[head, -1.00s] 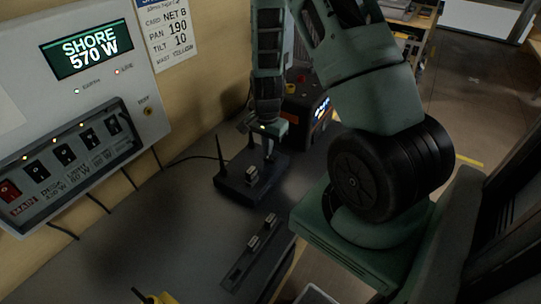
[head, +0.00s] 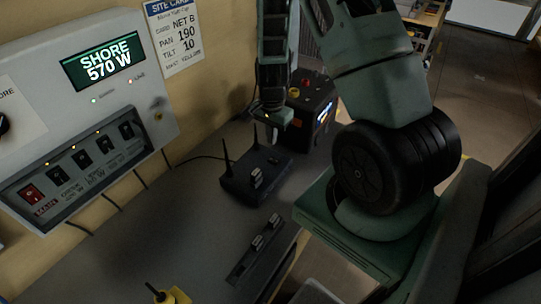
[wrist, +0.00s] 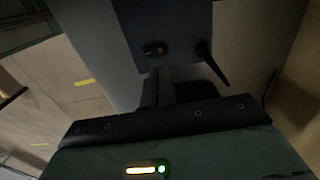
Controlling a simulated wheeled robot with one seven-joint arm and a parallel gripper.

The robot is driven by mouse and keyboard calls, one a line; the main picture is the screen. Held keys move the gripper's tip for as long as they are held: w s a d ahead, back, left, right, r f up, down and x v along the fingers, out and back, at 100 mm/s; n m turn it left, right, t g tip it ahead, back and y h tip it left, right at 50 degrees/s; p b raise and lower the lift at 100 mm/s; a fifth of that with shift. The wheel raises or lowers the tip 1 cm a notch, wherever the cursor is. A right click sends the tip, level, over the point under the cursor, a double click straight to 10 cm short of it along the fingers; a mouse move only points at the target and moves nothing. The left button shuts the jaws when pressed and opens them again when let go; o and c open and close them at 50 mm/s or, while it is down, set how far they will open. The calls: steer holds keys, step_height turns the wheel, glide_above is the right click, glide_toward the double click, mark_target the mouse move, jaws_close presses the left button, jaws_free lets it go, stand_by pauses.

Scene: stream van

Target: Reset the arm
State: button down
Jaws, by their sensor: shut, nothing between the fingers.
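My gripper (head: 270,136) hangs at the end of my arm above the back part of a dark router-like box (head: 248,190) with two antennas. In the wrist view the two fingers of my gripper (wrist: 158,76) are together with nothing between them, in front of the dark box (wrist: 180,25). A small pale-topped plug or card (head: 257,177) stands at the box's front edge, clear of the fingers. The fingertips are dim in the head view, so their exact height above the box cannot be told.
A wall panel (head: 150,75) with a lit "SHORE 570 W" display and a switch row is at left. A dark strip (head: 245,268) with two upright pieces lies on the counter (head: 150,225). A dark unit (head: 312,105) stands behind the gripper. A yellow object (head: 172,296) is at the front.

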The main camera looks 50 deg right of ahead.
stand_by(0.3)
steer(key=a+r+n+y, duration=0.1)
steer(key=a+r+n, duration=0.4)
steer(key=a, duration=0.5)
steer(key=a+r+n, duration=0.5)
steer(key=a+r, duration=0.1)
steer(key=a, duration=0.5)
steer(key=s+a+r+n, duration=0.4)
steer(key=s+a+n, duration=0.2)
steer(key=s+n, duration=0.1)
steer(key=s+a+r+n+b, duration=0.1)
steer(key=s+a+r+n, duration=0.3)
steer(key=s, duration=0.6)
steer(key=a+n, duration=0.2)
steer(key=n, duration=0.1)
steer(key=shift+a+b, duration=0.15)
steer(key=shift+b, duration=0.15)
